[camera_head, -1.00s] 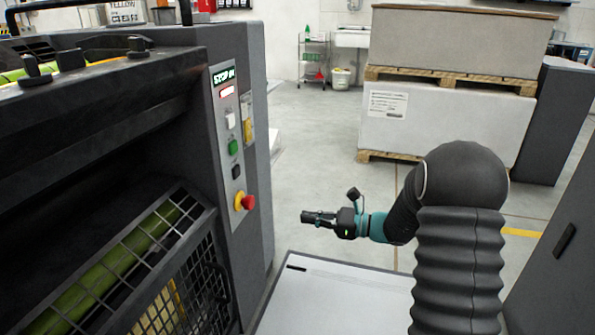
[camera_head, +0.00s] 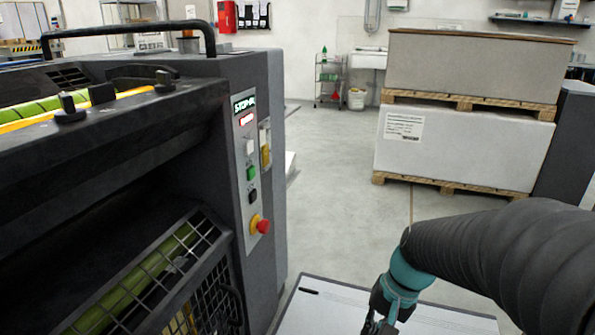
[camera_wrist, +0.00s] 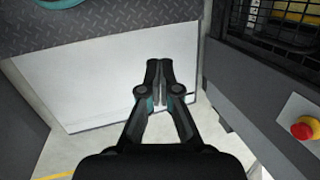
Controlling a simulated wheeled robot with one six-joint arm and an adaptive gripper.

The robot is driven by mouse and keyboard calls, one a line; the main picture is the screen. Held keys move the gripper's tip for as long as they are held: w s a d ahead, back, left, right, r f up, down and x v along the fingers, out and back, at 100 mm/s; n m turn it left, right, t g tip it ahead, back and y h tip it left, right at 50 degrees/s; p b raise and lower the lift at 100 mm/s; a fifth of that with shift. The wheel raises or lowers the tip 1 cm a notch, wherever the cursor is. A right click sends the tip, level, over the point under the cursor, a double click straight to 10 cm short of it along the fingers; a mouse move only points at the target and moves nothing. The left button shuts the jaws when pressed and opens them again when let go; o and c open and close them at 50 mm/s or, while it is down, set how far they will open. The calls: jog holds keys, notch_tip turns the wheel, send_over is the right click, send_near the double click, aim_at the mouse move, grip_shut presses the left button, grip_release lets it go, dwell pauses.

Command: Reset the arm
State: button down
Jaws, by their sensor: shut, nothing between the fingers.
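My gripper (camera_wrist: 158,64) shows in the wrist view with its two dark fingers together and nothing between them. In the head view my gripper (camera_head: 374,326) is at the bottom edge, partly cut off, pointing down over the white surface. My arm, in a black ribbed sleeve with a teal wrist, reaches in from the right. The gripper is to the right of the dark machine (camera_head: 130,170) and apart from its control panel.
The panel's red emergency knob (camera_head: 263,226) also shows in the wrist view (camera_wrist: 303,131). A grille (camera_head: 165,285) covers the green roller. Pallets with stacks (camera_head: 470,70) stand at the back right. Open floor (camera_head: 335,190) lies between machine and pallets.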

jog(key=s+d+r+n+t+h+p, duration=0.1)
jog(key=s+r+n+t, duration=0.1)
jog(key=s+r, duration=0.2)
jog(key=s+r+n+t+h+p, duration=0.2)
jog(key=s+r+t, duration=0.1)
jog(key=r, duration=0.7)
jog(key=shift+s+d+t, duration=0.3)
jog(key=shift+s+d, duration=0.05)
jog(key=shift+s, duration=0.4)
jog(key=shift+a+n, duration=0.15)
jog(key=shift+n, duration=0.15)
